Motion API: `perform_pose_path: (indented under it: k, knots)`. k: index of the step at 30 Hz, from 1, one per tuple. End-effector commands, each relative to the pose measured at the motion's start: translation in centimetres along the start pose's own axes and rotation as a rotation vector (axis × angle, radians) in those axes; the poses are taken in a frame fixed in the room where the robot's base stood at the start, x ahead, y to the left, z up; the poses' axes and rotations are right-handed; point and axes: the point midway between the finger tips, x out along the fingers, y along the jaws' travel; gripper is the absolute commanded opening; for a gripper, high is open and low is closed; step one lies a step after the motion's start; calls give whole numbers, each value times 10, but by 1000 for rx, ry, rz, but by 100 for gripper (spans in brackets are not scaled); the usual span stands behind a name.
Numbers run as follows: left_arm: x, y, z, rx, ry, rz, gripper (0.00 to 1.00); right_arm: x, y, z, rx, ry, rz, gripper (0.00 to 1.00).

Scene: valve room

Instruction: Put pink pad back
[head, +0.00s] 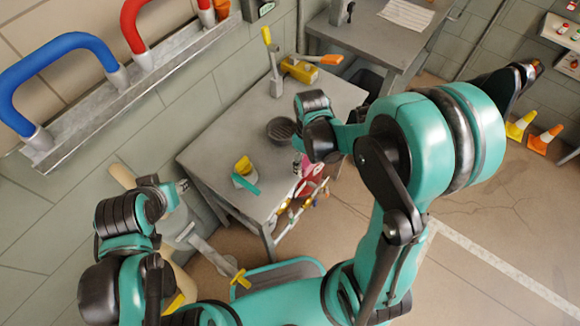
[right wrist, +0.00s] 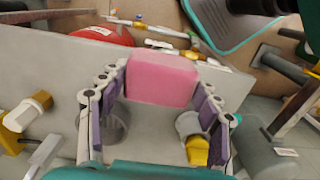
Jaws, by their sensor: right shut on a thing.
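The pink pad (right wrist: 162,80) is a block held between the fingers of my right gripper (right wrist: 160,92) in the right wrist view. My right gripper (head: 302,165) is shut on it, above the near right edge of the grey table (head: 222,150). In the head view the pad (head: 312,168) shows only in small part beside the fingers. My left gripper (head: 183,186) is off the table's left side, apart from the pad; its finger opening is too small to judge.
On the table are a dark round bowl (head: 281,130), a grey item with a yellow top (head: 243,166) and yellow-handled fittings (head: 300,70). A red round thing (right wrist: 88,36) and small pipe parts lie beyond the table edge. Blue and red handles (head: 65,40) line the wall.

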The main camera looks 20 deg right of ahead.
Motion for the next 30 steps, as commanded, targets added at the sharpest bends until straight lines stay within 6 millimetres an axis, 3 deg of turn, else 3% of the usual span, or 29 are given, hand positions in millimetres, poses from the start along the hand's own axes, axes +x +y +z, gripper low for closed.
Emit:
perform_pose_path:
  k: [3,9,14,21,30]
  knots:
    - [9,0,6,0,0,0,36,20,-7,-27,-5,0,0,27]
    - [13,0,9,0,0,0,36,32,-14,-51,-2,0,0,27]
    - [16,0,11,0,0,0,36,42,-15,-54,-1,0,0,27]
    - [28,0,20,0,0,0,36,74,-14,-53,-1,0,0,27]
    - [28,0,20,0,0,0,36,75,-15,-53,-1,0,0,27]
